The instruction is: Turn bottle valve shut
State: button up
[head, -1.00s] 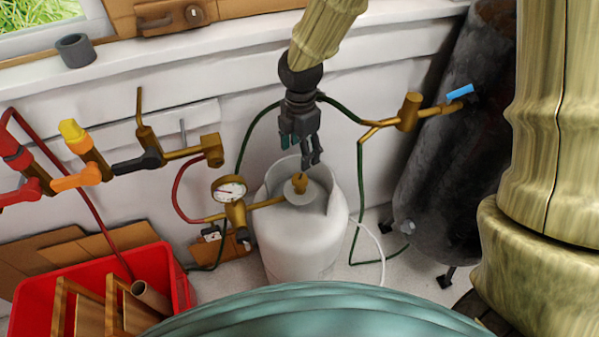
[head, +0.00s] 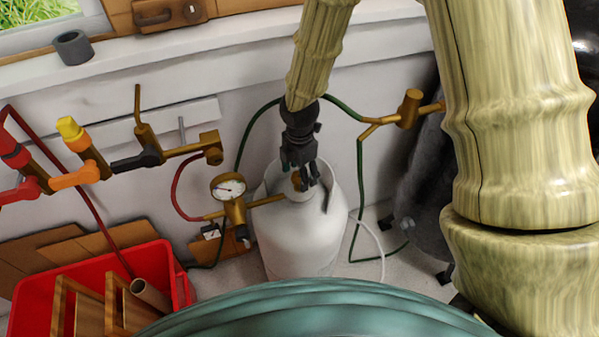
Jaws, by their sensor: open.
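The white gas bottle (head: 297,240) stands upright on the floor against the wall. Its brass valve (head: 296,182) sits on top, inside the collar, and is now partly hidden by my gripper. My gripper (head: 309,184) is open and points down right at the valve. Its fingers are close to or around the valve; I cannot tell whether they touch it. A brass regulator with a round gauge (head: 229,187) is joined to the valve by a brass pipe on the left.
A red crate (head: 178,265) with wooden pieces stands at lower left. Brass pipes with an orange lever (head: 75,178) run along the wall. A green hose (head: 358,190) hangs right of the bottle. A dark tank (head: 425,200) stands at right, partly behind my arm.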

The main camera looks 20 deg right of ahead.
jog(key=shift+f, duration=0.1)
jog(key=shift+c, duration=0.2)
jog(key=c, duration=1)
jog(key=m+p, duration=0.3)
jog(key=m, duration=0.1)
jog(key=shift+s, duration=0.1)
jog(key=m+p, duration=0.2)
jog(key=m, duration=0.4)
